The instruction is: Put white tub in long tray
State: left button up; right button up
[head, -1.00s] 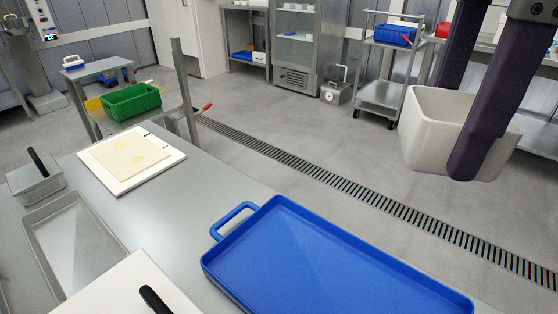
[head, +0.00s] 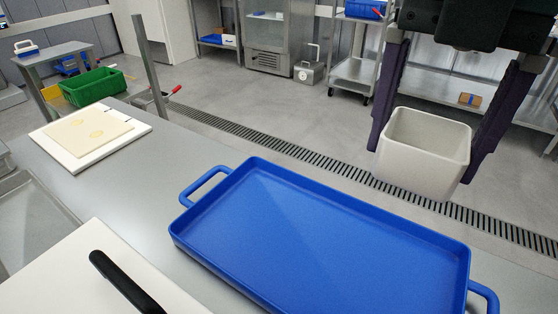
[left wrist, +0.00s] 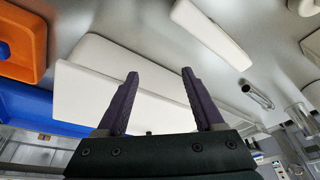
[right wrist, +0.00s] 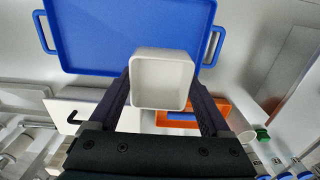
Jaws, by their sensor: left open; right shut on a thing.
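The white tub (head: 425,150) is held upright, open top up, between the two dark fingers of my right gripper (head: 420,165). It hangs in the air beyond the far right edge of the long blue tray (head: 320,235), apart from it. The tray lies on the steel table and is empty where I see it. In the right wrist view the tub (right wrist: 162,80) sits between the fingers (right wrist: 162,92), with the tray (right wrist: 130,35) beyond. My left gripper (left wrist: 160,73) is open and empty in the left wrist view, over white boards; it is not in the head view.
A white board (head: 95,270) with a black-handled tool (head: 125,280) lies left of the tray. Another white board with dough sheets (head: 88,135) is farther back. A metal tray (head: 30,220) is at the left edge. An orange container (left wrist: 22,40) shows in the left wrist view.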

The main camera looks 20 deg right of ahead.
pick_arm(q)
notch_tip(320, 180, down, 3)
jog(key=b, duration=0.3)
jog(key=shift+f, duration=0.2)
pick_arm(e)
send_over(366, 278)
notch_tip(366, 278, down, 7)
pick_arm(q)
jog(key=shift+f+b, duration=0.6)
jog(key=shift+b, duration=0.05)
pick_arm(e)
notch_tip(366, 278, down, 8)
jog(key=shift+s+r, duration=0.1)
jog(key=shift+r, duration=0.05)
pick_arm(q)
jog(key=shift+f+b, duration=0.55)
pick_arm(e)
jog(key=shift+f, duration=2.55)
pick_arm(q)
jog(key=shift+f, duration=0.15)
pick_arm(e)
jog(key=shift+f, duration=0.2)
jog(key=o, duration=1.2)
jog(key=shift+c, duration=0.2)
jog(key=shift+r, duration=0.15)
